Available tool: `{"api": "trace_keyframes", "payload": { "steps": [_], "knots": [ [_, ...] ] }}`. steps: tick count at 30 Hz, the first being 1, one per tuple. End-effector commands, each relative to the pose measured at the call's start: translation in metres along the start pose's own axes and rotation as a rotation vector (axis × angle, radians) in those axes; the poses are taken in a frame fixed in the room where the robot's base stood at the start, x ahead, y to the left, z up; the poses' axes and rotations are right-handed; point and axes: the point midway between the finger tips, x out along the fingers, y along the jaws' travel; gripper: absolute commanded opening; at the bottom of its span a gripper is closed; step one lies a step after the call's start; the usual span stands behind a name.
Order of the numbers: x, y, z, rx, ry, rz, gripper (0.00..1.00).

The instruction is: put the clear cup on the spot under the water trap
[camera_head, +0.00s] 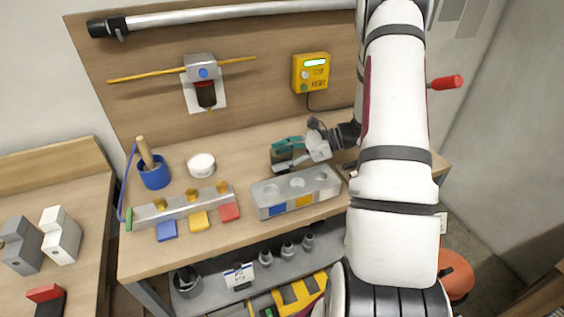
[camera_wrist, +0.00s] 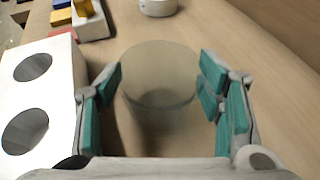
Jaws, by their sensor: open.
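The clear cup (camera_wrist: 158,85) stands upright on the bench between the teal pads of my gripper (camera_wrist: 160,95) in the wrist view. My gripper is open, with one finger on each side of the cup; I cannot tell whether either pad touches it. In the head view my gripper (camera_head: 290,154) is at the bench's right half, and the cup (camera_head: 279,157) shows dark and partly hidden behind its fingers. The water trap (camera_head: 204,92) hangs on the wall board to the left, with a blue button and a dark bowl. I cannot make out a marked spot under it.
A white round tub (camera_head: 201,166) stands on the bench below the water trap, left of the cup. A grey block with round holes (camera_head: 296,193) lies in front of my gripper. A blue mortar (camera_head: 154,176) and a rail with coloured tabs (camera_head: 181,205) are farther left.

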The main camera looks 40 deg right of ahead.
Motion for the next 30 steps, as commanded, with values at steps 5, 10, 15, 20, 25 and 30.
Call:
{"api": "trace_keyframes", "payload": {
  "steps": [5, 10, 15, 20, 25, 30],
  "knots": [
    [0.0, 0.0, 0.0, 0.0, 0.0, 0.0, 0.59],
    [0.0, 0.0, 0.0, 0.0, 0.0, 0.0, 0.22],
    [0.0, 0.0, 0.0, 0.0, 0.0, 0.0, 0.18],
    [-0.002, 0.0, 0.004, -0.001, -0.001, -0.001, 0.18],
    [-0.011, 0.0, 0.025, -0.004, 0.0, -0.001, 0.18],
    [-0.024, -0.001, 0.057, -0.005, 0.0, -0.002, 0.18]
  ]
}}
